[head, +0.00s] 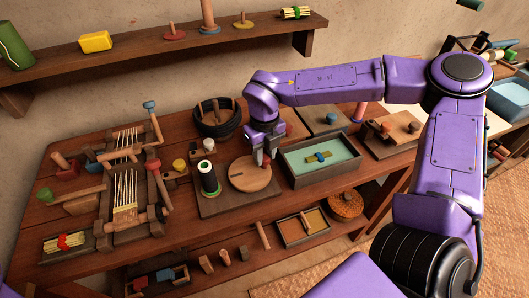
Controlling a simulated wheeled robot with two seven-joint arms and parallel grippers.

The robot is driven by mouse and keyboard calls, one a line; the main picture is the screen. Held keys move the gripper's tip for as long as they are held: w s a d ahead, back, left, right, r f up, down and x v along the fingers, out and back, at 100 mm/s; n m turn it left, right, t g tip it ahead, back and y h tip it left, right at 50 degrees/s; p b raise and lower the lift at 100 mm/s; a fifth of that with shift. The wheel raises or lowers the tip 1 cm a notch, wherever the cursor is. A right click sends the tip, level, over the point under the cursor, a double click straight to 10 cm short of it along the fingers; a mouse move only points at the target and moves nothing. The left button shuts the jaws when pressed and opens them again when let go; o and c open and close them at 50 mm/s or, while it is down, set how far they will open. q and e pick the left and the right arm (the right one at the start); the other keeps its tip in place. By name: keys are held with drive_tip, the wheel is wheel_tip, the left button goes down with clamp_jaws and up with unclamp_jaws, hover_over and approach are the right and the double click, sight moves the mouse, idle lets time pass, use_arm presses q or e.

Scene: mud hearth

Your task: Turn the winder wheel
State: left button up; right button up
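The winder wheel (246,176) is a flat round wooden disc lying on a brown board (225,206) in the middle of the bench. A dark slot or mark shows on its face. A green and black spool with a white top (209,180) stands on the same board, left of the wheel. My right gripper (265,162) points down at the far right edge of the wheel, where a small reddish knob shows at its fingertips. The fingers are too small and partly covered to tell whether they grip the knob. My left gripper is out of view.
A grey tray with a pale green inside (322,173) stands close right of the wheel. A dark coiled bowl (217,121) is behind. A wooden loom frame with threads (124,195) fills the left. A wall shelf (150,53) runs above; a lower shelf holds small boxes.

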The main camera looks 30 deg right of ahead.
sight(245, 160)
drive_tip(key=shift+w+r+n+p, duration=0.2)
drive_tip(key=shift+n+p, duration=0.3)
drive_tip(key=shift+p, duration=0.25)
drive_tip(key=n+p, duration=0.2)
drive_tip(key=w+n+p, duration=0.1)
drive_tip(key=n+p, duration=0.1)
drive_tip(key=shift+w+r, duration=0.1)
drive_tip(key=shift+w, duration=0.2)
drive_tip(key=n+p, duration=0.1)
drive_tip(key=w+n+p, duration=0.1)
drive_tip(key=shift+a+n+p, duration=0.15)
drive_tip(key=shift+n+p, duration=0.2)
drive_tip(key=shift+n, duration=0.05)
drive_tip(key=n+p, duration=0.1)
drive_tip(key=w+a+n+p, duration=0.1)
drive_tip(key=n, duration=0.1)
drive_tip(key=n+p, duration=0.1)
drive_tip(key=n, duration=0.1)
drive_tip(key=shift+w+a+p, duration=0.15)
drive_tip(key=shift+w+p, duration=0.15)
drive_tip(key=shift+w, duration=0.05)
drive_tip(key=shift+w+a+f+n+p, duration=0.15)
drive_tip(key=shift+a+n+p, duration=0.15)
drive_tip(key=shift+n, duration=0.5)
drive_tip(key=shift+w+a+n+p, duration=0.1)
drive_tip(key=shift+a+n+p, duration=0.2)
drive_tip(key=shift+n, duration=0.5)
drive_tip(key=shift+w+a+f+n+p, duration=0.15)
drive_tip(key=shift+n+p, duration=0.2)
drive_tip(key=shift+n, duration=0.45)
